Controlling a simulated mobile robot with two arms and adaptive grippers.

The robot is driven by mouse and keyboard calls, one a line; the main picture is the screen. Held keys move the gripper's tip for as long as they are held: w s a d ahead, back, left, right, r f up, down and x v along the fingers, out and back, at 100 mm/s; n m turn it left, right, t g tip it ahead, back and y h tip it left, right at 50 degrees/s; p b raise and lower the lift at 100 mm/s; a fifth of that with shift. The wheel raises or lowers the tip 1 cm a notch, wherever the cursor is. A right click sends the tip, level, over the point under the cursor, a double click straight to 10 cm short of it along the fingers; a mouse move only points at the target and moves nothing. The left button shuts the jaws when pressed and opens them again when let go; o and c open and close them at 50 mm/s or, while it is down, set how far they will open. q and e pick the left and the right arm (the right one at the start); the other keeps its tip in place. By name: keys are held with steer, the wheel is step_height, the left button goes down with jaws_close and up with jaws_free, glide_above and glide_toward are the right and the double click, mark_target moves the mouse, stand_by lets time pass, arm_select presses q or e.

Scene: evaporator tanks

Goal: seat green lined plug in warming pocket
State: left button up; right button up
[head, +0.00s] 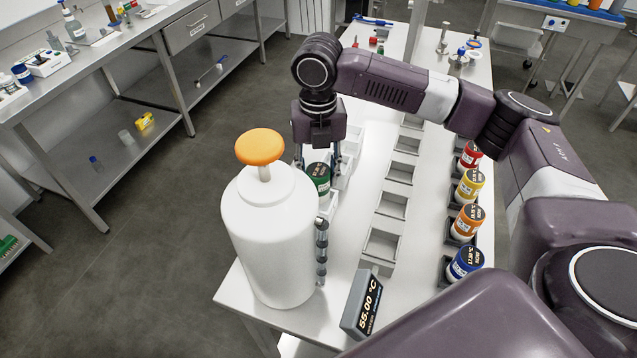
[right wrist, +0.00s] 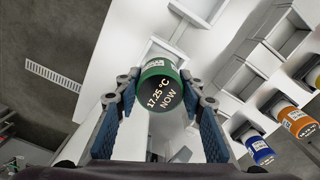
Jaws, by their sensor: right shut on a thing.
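The green-banded plug (head: 318,182) is held upright between the fingers of my right gripper (head: 319,170), just behind the white tank. In the right wrist view its dark top (right wrist: 164,96) reads 17.25 °C NOW, and the gripper (right wrist: 157,88) is shut on its sides. White pockets (head: 327,208) sit beneath and beside the plug; they are partly hidden by the tank and gripper. I cannot tell whether the plug touches a pocket or hangs above it. My left gripper is not in view.
The white tank (head: 268,235) with an orange knob (head: 260,146) stands at the front left. A display (head: 362,303) reads 55.00 °C. Empty open trays (head: 382,245) run along the table. Red, yellow, orange (head: 467,221) and blue plugs (head: 465,263) stand in holders at the right.

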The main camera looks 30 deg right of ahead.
mark_target(318, 184)
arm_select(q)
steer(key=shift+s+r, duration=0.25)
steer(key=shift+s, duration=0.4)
arm_select(e)
steer(key=shift+f, duration=1.7)
steer(key=shift+f, duration=0.1)
steer(key=o, duration=1.3)
steer(key=shift+s, duration=0.1)
steer(key=shift+o, duration=0.2)
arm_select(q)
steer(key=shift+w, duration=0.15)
arm_select(e)
steer(key=shift+r, duration=0.3)
step_height(318, 184, up, 12)
steer(key=shift+f+b, duration=0.2)
steer(key=shift+b, duration=0.7)
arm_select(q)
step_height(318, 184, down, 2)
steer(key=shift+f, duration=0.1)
